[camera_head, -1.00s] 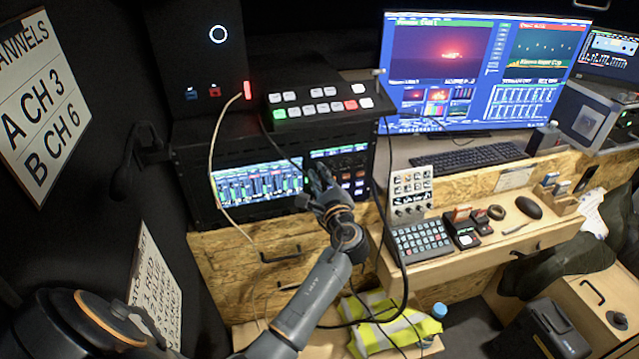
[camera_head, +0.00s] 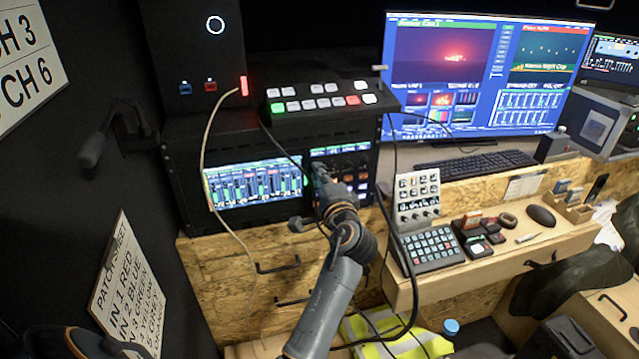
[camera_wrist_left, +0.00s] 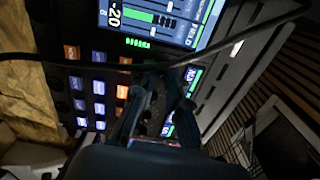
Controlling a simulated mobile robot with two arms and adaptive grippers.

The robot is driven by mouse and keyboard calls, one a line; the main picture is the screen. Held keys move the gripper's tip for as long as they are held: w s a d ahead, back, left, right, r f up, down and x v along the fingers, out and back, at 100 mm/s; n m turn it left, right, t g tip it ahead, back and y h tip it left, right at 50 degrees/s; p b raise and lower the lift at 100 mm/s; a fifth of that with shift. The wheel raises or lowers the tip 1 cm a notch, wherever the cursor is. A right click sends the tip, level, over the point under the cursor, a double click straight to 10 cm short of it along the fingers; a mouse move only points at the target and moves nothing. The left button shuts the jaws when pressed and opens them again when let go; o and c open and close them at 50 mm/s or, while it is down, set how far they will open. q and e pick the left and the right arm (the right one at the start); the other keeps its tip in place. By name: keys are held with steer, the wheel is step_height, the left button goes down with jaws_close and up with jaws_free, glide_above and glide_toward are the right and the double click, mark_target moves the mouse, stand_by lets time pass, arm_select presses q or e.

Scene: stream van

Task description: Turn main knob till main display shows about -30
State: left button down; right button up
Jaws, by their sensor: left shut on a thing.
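My left gripper (camera_head: 323,180) reaches up to the control panel (camera_head: 365,160) right of the rack mixer screen in the head view. Its fingers (camera_wrist_left: 158,100) also show in the wrist view, dark and close against the panel, shut on the main knob. The knob itself is hidden by the fingers. A lit display (camera_wrist_left: 160,18) with green level bars shows sideways at the top of the wrist view, with a large number that looks like 20, partly cut off. In the head view the small display (camera_head: 340,150) above the gripper is too small to read.
Orange and white lit buttons (camera_wrist_left: 98,87) sit beside the fingers. A black cable (camera_wrist_left: 40,62) crosses in front of the panel in the wrist view. A switcher (camera_head: 320,100) stands on the rack above the gripper. A keypad (camera_head: 430,248) lies to the right.

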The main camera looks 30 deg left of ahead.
arm_select(q)
steer(key=shift+f+n+b, duration=0.15)
steer(key=shift+n+b, duration=0.15)
steer(key=shift+n, duration=0.1)
stand_by(0.3)
steer(key=c, duration=1.6)
jaws_free()
